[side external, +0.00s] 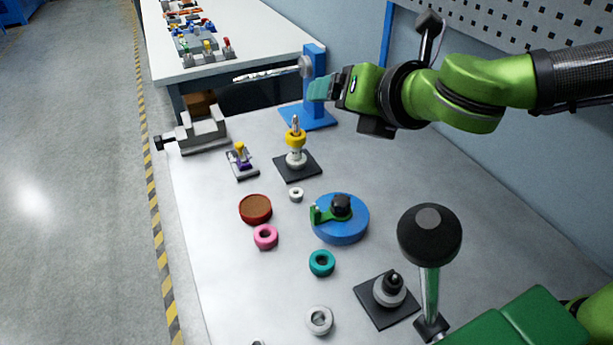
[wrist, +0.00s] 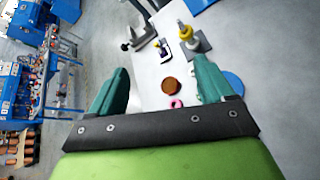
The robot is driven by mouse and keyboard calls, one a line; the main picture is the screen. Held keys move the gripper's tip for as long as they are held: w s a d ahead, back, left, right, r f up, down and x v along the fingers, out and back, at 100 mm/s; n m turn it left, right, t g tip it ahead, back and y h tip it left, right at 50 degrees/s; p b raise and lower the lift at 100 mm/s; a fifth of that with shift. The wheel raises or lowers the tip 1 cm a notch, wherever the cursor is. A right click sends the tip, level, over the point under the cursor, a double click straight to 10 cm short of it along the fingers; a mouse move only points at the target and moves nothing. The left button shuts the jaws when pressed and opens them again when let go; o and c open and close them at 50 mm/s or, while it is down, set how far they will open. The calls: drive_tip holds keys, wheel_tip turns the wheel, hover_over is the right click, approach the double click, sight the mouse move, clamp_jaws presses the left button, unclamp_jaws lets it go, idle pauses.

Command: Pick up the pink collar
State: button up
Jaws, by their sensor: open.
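The pink collar (side external: 265,237) is a small ring lying flat on the grey table, just in front of a round brown-red dish or disc (side external: 256,208). In the wrist view the pink collar (wrist: 176,103) shows small, partly cut off by the dark gripper mount. My gripper (side external: 320,89) is high above the back of the table, near the blue stand and well away from the collar. In the wrist view my gripper (wrist: 160,66) has its two teal fingers spread wide, with nothing between them.
A blue disc (side external: 342,228) with a green-and-black fitting, a teal ring (side external: 321,263) and a grey ring (side external: 319,320) lie nearby. Posts stand on dark plates, one with a yellow collar (side external: 296,138). A vise (side external: 202,131) and a blue stand (side external: 314,100) are at the back.

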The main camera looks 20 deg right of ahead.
drive_tip(key=s+a+f+n+y, duration=0.2)
drive_tip(key=a+n+y, duration=0.1)
drive_tip(key=a+n, duration=0.6)
drive_tip(key=m, duration=0.1)
approach(263, 232)
drive_tip(key=shift+t, duration=0.5)
drive_tip(key=x, duration=0.6)
drive_tip(key=shift+w+a+f, duration=0.1)
drive_tip(key=shift+a+f, duration=0.05)
drive_tip(key=shift+f, duration=0.3)
drive_tip(key=shift+c, duration=0.5)
drive_tip(key=c, duration=1.1)
wheel_tip(263, 232, up, 10)
